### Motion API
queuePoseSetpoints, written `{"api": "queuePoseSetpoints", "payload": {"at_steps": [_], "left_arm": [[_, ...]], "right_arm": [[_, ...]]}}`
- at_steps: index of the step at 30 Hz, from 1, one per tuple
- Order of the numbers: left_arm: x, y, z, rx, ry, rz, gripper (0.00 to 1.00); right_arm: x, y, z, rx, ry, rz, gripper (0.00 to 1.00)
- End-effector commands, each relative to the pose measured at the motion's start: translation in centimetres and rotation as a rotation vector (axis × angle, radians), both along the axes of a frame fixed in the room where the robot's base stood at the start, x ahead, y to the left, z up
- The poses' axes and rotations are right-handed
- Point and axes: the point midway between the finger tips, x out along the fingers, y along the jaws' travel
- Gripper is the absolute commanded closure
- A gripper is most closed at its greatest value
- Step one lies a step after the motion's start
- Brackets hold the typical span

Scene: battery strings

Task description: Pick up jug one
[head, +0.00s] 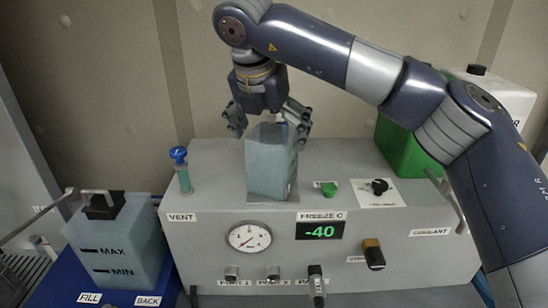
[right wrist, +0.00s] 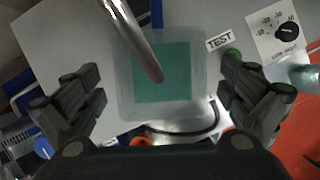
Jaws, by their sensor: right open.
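No label reading "jug one" shows, so I cannot tell which container it is. A translucent jug with a black top and handle (head: 110,240), marked MAX and MIN, stands at the left on a blue surface. A clear, square vessel with teal liquid (head: 271,165) stands upright on the grey test machine; the right wrist view looks down into it (right wrist: 185,72). My right gripper (head: 268,122) is open at the vessel's top, fingers on either side. In the right wrist view its fingers (right wrist: 165,98) stand apart from the vessel's walls. My left gripper is out of view.
The grey machine (head: 215,215) carries a gauge, a display reading -40, knobs and a blue-capped tube (head: 182,168). A green container (head: 402,148) stands behind my right arm. A metal rod (right wrist: 135,40) crosses over the vessel. The wall is close behind.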

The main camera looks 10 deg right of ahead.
Motion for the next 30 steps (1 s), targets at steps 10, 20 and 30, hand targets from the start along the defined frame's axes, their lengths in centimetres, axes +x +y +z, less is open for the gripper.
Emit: {"api": "queuePoseSetpoints", "payload": {"at_steps": [10, 20, 30], "left_arm": [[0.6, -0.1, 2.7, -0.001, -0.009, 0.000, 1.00], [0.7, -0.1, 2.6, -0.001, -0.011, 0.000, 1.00], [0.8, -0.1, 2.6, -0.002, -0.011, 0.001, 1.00]], "right_arm": [[1.2, -1.0, -3.4, 0.000, 0.001, 0.000, 0.02], [1.2, -0.9, -3.6, 0.000, 0.000, 0.000, 0.22], [1.2, -0.9, -3.5, 0.000, -0.001, 0.000, 0.68]]}}
